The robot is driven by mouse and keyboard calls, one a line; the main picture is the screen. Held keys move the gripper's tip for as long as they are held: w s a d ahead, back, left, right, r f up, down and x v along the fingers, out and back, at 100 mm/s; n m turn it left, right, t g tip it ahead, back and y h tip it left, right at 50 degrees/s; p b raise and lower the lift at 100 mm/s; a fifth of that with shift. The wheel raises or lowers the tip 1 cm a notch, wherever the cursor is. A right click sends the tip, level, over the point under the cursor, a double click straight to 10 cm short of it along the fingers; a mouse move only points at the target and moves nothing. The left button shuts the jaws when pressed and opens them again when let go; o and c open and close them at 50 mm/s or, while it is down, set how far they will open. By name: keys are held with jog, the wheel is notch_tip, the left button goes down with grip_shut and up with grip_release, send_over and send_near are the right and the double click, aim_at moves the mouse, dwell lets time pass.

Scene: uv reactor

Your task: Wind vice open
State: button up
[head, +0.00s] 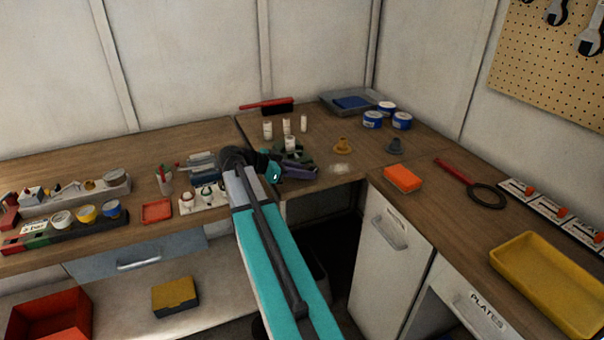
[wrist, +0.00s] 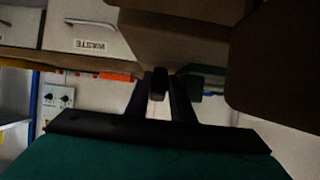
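The dark green vice (head: 293,152) stands at the front edge of the corner bench, partly hidden behind my gripper. My gripper (head: 311,170) is at the bench edge, close in front of the vice. In the wrist view my two dark fingers (wrist: 160,88) reach up with a gap between them. A small dark piece (wrist: 158,84), perhaps the vice's handle, shows between the fingertips. I cannot tell whether the fingers touch it. A dark green part (wrist: 208,82) shows just right of the fingers.
Small white bottles (head: 286,127), blue tins (head: 372,120) and a grey tray (head: 340,99) stand behind the vice. An orange block (head: 402,178) lies on the right bench. Open space lies below the bench edge.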

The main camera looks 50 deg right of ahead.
jog(key=shift+w+r, duration=0.1)
jog(key=shift+w, duration=0.05)
jog(key=shift+w+a+r, duration=0.25)
jog(key=shift+a, duration=0.3)
jog(key=b+v, duration=0.2)
jog(key=v, duration=1)
jog(key=shift+a, duration=0.2)
